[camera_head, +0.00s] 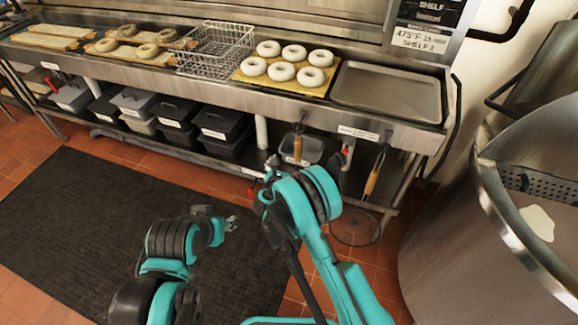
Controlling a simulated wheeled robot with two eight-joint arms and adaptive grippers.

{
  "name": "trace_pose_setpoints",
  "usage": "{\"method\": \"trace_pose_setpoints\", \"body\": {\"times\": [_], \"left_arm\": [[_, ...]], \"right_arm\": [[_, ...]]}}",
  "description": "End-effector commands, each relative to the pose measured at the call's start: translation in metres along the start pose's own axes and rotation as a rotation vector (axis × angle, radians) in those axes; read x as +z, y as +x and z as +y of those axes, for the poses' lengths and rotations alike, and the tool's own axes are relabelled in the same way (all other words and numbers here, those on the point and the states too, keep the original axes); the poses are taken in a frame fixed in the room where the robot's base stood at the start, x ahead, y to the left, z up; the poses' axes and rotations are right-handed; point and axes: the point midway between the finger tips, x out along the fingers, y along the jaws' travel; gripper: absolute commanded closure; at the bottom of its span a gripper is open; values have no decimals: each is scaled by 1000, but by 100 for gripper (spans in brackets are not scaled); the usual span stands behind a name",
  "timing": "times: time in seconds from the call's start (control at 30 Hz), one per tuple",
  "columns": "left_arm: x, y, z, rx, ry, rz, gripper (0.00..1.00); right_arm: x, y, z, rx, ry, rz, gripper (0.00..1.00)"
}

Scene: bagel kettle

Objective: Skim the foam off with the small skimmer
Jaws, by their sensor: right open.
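Foam (537,222) shows as a pale patch inside the big steel kettle (480,240) at the right edge. Two wooden-handled tools hang from the front of the steel counter. The left tool (298,148) hangs near the middle; its lower end is hidden behind my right arm. The right tool (372,180) hangs lower, above or against a wide round mesh head (355,226). I cannot tell for certain which is the small skimmer. My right gripper (268,172) is open and empty, left of the left tool and apart from it. My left gripper (230,224) is over the mat, its jaws too small to judge.
The counter holds a bagel board (240,75), a wire basket (208,72), an empty tray (388,112) and more boards at left. Lidded bins (222,120) fill the shelf below. A perforated strip (535,185) lines the kettle. The black mat (90,215) is clear at left.

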Motion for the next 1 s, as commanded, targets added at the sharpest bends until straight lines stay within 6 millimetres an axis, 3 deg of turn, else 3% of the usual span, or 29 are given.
{"method": "trace_pose_setpoints", "body": {"times": [0.5, 0.7, 1.0], "left_arm": [[0, 0, 0, 0, 0, 0, 57], [0, 0, 0, 0, 0, 0, 57], [0, 0, 0, 0, 0, 0, 57]], "right_arm": [[0, 78, -1, -2, 4, 1, 0], [0, 91, 0, 0, 3, 0, 0], [0, 94, 0, 0, 3, 1, 0]]}}
